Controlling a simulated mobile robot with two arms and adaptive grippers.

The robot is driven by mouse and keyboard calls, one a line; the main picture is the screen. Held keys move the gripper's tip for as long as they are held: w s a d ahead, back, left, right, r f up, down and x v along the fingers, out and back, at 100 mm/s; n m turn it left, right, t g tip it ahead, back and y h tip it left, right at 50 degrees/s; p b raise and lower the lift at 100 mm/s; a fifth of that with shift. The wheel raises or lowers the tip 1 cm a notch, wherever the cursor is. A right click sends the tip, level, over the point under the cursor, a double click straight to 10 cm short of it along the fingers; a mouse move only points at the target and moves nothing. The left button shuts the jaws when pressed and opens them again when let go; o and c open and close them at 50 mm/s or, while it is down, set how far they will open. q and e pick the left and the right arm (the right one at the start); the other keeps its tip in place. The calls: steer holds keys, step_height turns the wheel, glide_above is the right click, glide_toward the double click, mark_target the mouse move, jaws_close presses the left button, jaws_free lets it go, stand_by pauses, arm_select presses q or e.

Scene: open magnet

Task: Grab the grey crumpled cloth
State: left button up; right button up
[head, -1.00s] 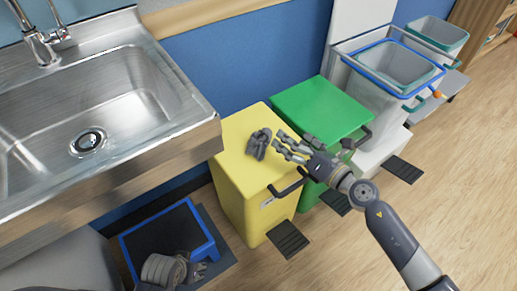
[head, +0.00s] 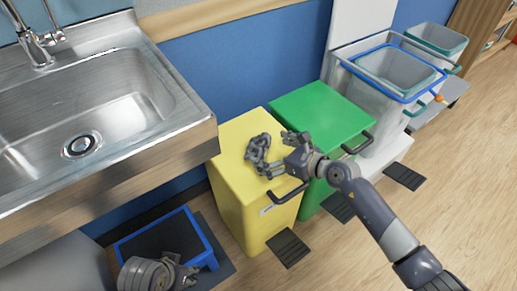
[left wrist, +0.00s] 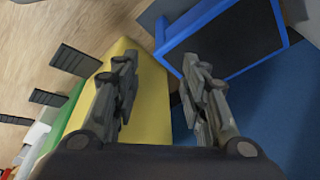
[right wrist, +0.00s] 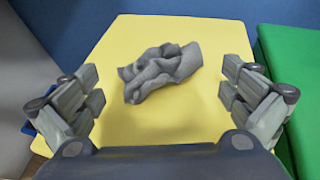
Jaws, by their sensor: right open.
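The grey crumpled cloth (head: 256,147) lies on the yellow bin's lid (head: 234,141). In the right wrist view the cloth (right wrist: 162,72) sits between and beyond my parted fingertips, and the jaws are empty. My right gripper (head: 277,154) is open, just right of the cloth in the head view; one finger partly overlaps the cloth's edge there, so I cannot tell if they touch. My left gripper (head: 187,273) is low by the blue-framed step. In the left wrist view its fingers (left wrist: 158,72) are apart with nothing between them.
A green bin (head: 318,112) stands right of the yellow one, both with dark front handles and pedals. The steel sink (head: 200,135) is at left. A blue-framed step (head: 207,240) is on the floor. Grey bins (head: 385,75) stand at the back right.

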mark_target(266, 149)
steer(key=shift+b+x, duration=0.4)
steer(key=shift+x, duration=1.5)
steer(key=shift+s+f, duration=0.1)
steer(key=c, duration=0.5)
arm_select(q)
steer(key=v, duration=0.4)
steer(key=shift+r, duration=0.1)
